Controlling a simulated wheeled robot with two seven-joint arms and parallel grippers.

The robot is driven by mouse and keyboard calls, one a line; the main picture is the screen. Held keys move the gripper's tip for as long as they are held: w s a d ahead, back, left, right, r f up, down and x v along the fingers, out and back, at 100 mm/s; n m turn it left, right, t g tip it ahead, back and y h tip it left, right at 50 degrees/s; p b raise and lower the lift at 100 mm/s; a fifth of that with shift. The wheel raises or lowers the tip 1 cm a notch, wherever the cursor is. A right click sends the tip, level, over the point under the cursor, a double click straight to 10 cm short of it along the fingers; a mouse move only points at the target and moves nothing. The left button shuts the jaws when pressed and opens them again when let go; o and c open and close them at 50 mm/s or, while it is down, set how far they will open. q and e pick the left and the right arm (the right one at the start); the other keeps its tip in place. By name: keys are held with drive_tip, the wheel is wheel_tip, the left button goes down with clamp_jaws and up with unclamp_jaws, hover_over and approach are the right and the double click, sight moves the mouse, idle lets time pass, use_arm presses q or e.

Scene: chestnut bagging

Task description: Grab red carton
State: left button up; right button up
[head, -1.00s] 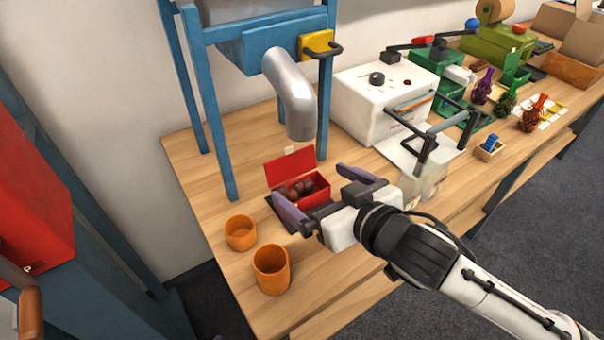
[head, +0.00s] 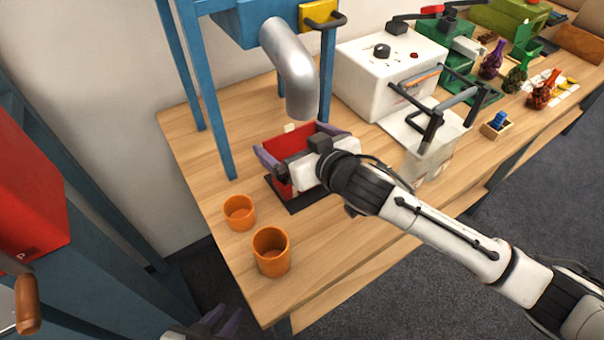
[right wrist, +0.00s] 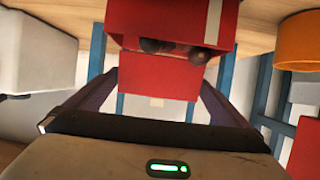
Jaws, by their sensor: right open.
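The red carton (head: 290,145) stands on a dark pad (head: 297,203) under the chute, its lid raised; my right gripper hides much of it. In the right wrist view the red carton (right wrist: 160,75) shows dark brown chestnuts (right wrist: 165,47) inside. My right gripper (head: 287,137) is open, its purple fingers on either side of the carton; I cannot tell whether they touch it. Part of my left gripper (head: 212,322) shows at the bottom edge, away from the table; its opening is unclear.
The grey chute (head: 292,75) hangs just above the carton, beside blue frame legs (head: 215,110). Two orange cups (head: 271,252) stand front left. A white machine (head: 385,65) with a handled front stands to the right. Bare table lies left of the carton.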

drive_tip(key=shift+w+a, duration=0.15)
drive_tip(key=shift+w, duration=0.05)
drive_tip(key=c, duration=1.3)
drive_tip(key=shift+o, duration=0.2)
